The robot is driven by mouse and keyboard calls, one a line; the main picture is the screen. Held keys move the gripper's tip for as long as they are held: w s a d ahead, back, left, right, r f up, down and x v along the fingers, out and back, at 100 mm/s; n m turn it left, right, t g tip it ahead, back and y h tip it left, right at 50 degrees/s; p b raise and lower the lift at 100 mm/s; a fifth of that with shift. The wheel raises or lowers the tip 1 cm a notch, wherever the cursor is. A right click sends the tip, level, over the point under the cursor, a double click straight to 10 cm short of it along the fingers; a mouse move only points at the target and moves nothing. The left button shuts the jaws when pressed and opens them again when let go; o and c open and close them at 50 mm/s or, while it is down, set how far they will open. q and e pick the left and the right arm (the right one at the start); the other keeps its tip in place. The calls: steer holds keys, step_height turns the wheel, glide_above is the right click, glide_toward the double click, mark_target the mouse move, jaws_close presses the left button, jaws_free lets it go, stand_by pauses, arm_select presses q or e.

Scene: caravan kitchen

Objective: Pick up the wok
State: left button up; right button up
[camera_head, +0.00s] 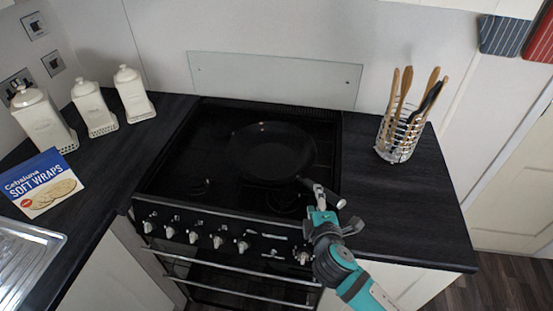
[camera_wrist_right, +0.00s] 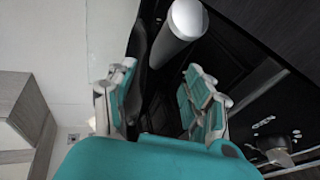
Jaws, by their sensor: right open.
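The wok (camera_head: 272,150) is a black pan on the black hob, with its handle (camera_head: 340,202) pointing to the lower right, toward my right arm. My right gripper (camera_head: 322,202) is at the handle, over the front right of the hob. In the right wrist view my right gripper (camera_wrist_right: 160,98) is open, with teal-padded fingers apart. The pale round end of the handle (camera_wrist_right: 187,18) shows just beyond the fingers, near the gap between them. I cannot tell whether a finger touches it. My left gripper is not in view.
A wire utensil holder (camera_head: 398,138) stands on the right worktop (camera_head: 410,205); the worktop in front of it is clear. Knobs (camera_head: 218,241) line the cooker front, and a glass splashback (camera_head: 275,78) is behind.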

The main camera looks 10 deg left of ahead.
mark_target(313, 183)
steer(key=p+x, duration=0.1)
steer(key=x, duration=0.5)
steer(key=shift+w+r, duration=0.15)
steer(key=shift+w, duration=0.05)
steer(key=shift+w+a+f, duration=0.15)
steer(key=shift+w+f, duration=0.1)
steer(key=shift+w, duration=0.25)
steer(key=shift+s, duration=0.1)
jaws_close()
steer(key=shift+r, duration=0.25)
